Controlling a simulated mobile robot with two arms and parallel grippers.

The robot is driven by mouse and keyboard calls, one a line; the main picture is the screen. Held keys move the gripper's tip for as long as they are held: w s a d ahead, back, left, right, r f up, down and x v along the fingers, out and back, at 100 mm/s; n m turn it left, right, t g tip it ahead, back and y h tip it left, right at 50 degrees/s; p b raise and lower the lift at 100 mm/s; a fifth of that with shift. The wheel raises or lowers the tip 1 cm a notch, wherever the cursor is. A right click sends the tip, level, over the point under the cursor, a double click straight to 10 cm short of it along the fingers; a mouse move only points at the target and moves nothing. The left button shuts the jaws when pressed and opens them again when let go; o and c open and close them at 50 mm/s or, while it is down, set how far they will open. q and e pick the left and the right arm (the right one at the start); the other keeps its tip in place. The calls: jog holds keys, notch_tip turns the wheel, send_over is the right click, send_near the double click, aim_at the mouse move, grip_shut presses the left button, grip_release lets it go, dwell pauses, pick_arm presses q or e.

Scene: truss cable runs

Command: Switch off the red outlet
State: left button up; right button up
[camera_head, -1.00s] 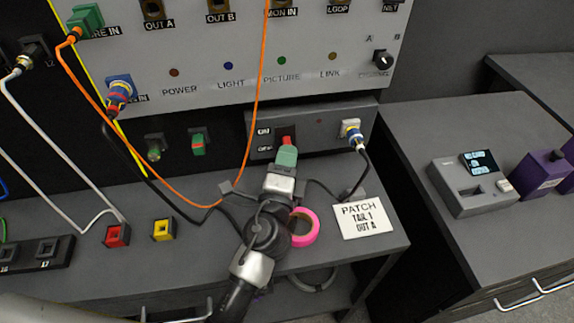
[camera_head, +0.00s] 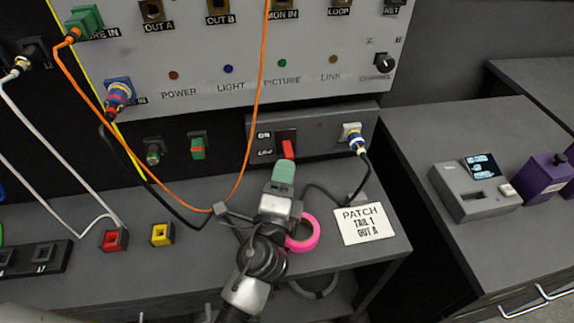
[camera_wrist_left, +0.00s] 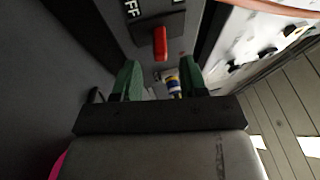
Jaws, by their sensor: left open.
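The red switch lever (camera_head: 288,149) is on the front of the grey box (camera_head: 322,143), beside ON and OFF labels, and sits low on its dark plate, towards OFF. It also shows in the left wrist view (camera_wrist_left: 160,43), sticking out below the dark plate. My left gripper (camera_head: 284,172) is just below and in front of the lever. In the wrist view its two green fingers (camera_wrist_left: 160,80) are apart with nothing gripped between them, and the lever is beyond them. My right gripper is not in view.
A blue-and-white connector (camera_head: 353,138) with a black cable is plugged in right of the switch. Pink tape (camera_head: 303,233) and a PATCH card (camera_head: 363,223) lie on the desk. An orange cable (camera_head: 255,110) hangs left of the switch. Red (camera_head: 115,240) and yellow (camera_head: 161,234) blocks stand left.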

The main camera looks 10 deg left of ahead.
pick_arm(q)
jog(key=b+v, duration=0.2)
jog(key=v, duration=0.4)
jog(key=shift+s+f, duration=0.2)
jog(key=shift+s, duration=0.1)
jog(key=shift+s+a+b, duration=0.1)
jog(key=shift+s+b, duration=0.25)
jog(key=shift+s, duration=0.15)
jog(key=shift+o, duration=0.2)
